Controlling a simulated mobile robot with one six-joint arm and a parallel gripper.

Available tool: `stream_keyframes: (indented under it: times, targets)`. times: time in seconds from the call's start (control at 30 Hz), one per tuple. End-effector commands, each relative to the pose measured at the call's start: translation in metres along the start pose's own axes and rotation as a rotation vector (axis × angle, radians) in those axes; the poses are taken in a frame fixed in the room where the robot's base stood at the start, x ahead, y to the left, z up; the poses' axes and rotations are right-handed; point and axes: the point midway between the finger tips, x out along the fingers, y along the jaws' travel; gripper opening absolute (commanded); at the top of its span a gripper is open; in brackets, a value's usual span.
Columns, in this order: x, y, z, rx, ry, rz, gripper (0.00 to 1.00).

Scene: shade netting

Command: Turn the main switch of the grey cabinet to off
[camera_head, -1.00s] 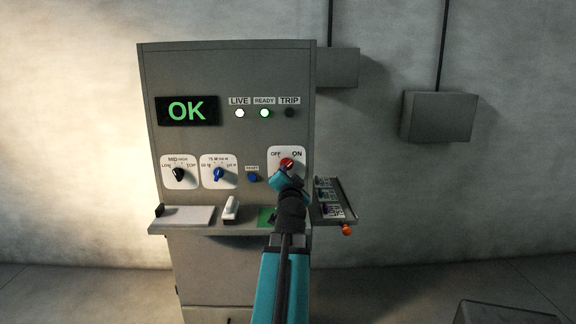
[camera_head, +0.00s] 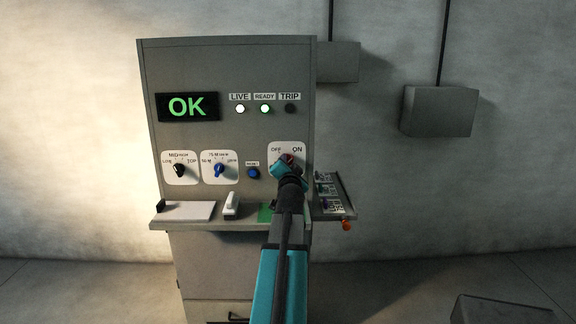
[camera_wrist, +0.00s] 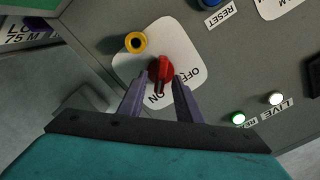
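The grey cabinet (camera_head: 230,65) stands against the wall, with a white OFF/ON plate at its right side. The red main switch (camera_wrist: 160,69) shows in the wrist view, its handle toward the ON label. In the head view the gripper mostly hides this switch. My gripper (camera_wrist: 158,82) is open, its two fingers apart on either side of the red handle's lower part. I cannot tell whether they touch it. A yellow ring (camera_wrist: 135,42) with a dark centre sits beside the switch on the same plate.
The display (camera_head: 188,107) reads OK; LIVE and READY lamps are lit, TRIP is dark. Two selector knobs and a blue reset button (camera_head: 253,173) lie left of the switch. A shelf (camera_head: 235,227) juts out below, with a side tray (camera_head: 345,196) at right.

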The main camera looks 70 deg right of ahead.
Motion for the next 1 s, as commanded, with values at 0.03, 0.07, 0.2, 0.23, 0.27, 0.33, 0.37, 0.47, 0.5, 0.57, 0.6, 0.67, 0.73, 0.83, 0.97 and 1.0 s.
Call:
stream_keyframes:
  times: [0.03,0.07,0.2,0.23,0.27,0.33,0.37,0.47,0.5,0.57,0.6,0.67,0.73,0.83,0.97,1.0]
  targets:
    - [-0.0001,0.0001,0.0,0.0,0.0,0.0,0.31]
    - [-0.0001,0.0001,0.0,0.0,0.0,0.0,0.31]
    - [-0.0001,0.0002,0.0,0.0,0.0,0.0,0.11]
    - [-0.0001,0.0002,0.0,0.0,0.0,0.0,0.06]
    - [-0.0002,0.0003,0.0,0.0,0.0,0.0,0.01]
    - [-0.0002,0.0004,0.0,0.0,0.0,0.001,0.0]
    - [-0.0002,0.0004,0.0,0.0,0.0,0.001,0.0]
    - [-0.0002,0.0006,0.0001,-0.001,0.0,0.001,0.0]
    - [-0.0002,0.0008,0.0002,-0.003,0.0,0.001,0.0]
    - [-0.0002,0.001,0.0004,-0.008,0.0,0.001,0.0]
    - [-0.0001,0.0012,0.0006,-0.013,-0.001,0.001,0.0]
    - [-0.0001,0.0016,0.001,-0.023,-0.001,0.001,0.0]
    - [0.0,0.002,0.0015,-0.042,-0.001,0.001,0.0]
    - [0.0,0.0023,0.002,-0.078,-0.001,0.001,0.0]
    - [0.0002,0.0025,0.0025,-0.144,0.0,0.0,0.0]
    - [0.0002,0.0028,0.0029,-0.169,0.0,0.001,0.0]
